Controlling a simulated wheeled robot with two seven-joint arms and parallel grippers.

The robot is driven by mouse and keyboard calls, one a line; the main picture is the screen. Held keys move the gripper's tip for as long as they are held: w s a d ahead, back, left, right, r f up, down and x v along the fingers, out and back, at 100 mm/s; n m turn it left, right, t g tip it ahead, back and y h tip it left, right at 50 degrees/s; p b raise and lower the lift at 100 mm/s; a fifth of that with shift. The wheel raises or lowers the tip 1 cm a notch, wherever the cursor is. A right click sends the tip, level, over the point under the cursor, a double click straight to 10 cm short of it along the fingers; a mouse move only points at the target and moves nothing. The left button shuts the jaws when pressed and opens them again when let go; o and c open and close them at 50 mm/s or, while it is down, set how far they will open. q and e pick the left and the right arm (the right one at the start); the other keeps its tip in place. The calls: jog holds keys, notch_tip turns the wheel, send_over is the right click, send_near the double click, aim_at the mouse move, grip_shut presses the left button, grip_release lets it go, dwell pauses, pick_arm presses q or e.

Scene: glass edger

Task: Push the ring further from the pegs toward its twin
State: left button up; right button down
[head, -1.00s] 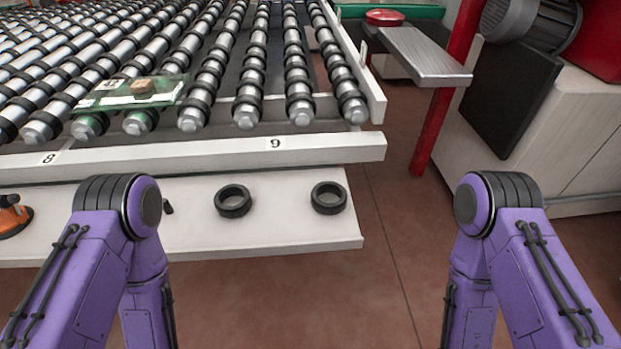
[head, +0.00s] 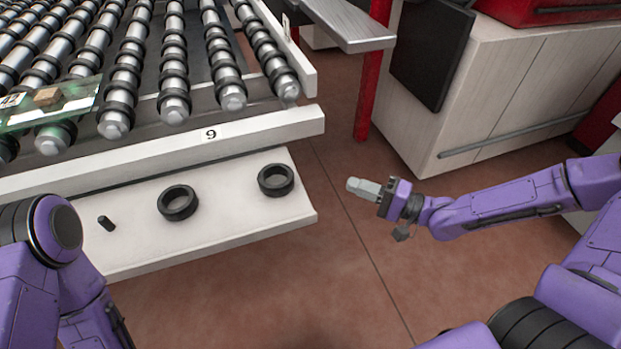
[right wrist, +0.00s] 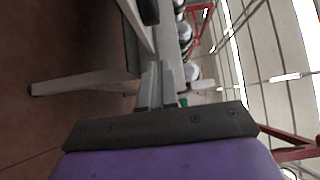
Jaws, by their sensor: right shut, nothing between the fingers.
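Two matching black rings lie flat on the white shelf (head: 245,215) below the rollers. The left ring (head: 178,214) is nearer the small black peg (head: 106,223); its twin (head: 277,190) lies to its right, with a clear gap between them. No other peg shows. My right gripper (head: 352,185) is shut and empty, over the floor beyond the shelf's right end, to the right of the twin and touching neither ring. Its closed fingers (right wrist: 160,85) also show in the right wrist view, where I cannot make out the rings. My left gripper is out of view.
The white rail (head: 255,132) with label 9 and the roller conveyor (head: 175,95) stand above and behind the shelf. A glass pane (head: 75,105) lies on the rollers. A red post (head: 370,95) and a pale cabinet (head: 500,95) stand at the back right. The shelf between the rings is clear.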

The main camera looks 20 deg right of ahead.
aim_at(294, 179)
jog(key=x, duration=0.3)
jog(key=s+a+b+x, duration=0.1)
jog(key=x, duration=0.3)
jog(key=b+x, duration=0.1)
jog(key=x, duration=0.2)
jog(key=shift+s+a+f, duration=0.1)
jog(key=shift+a, duration=0.75)
jog(key=shift+a+b, duration=0.7)
jog(key=shift+a, duration=0.75)
jog(key=shift+d, duration=0.15)
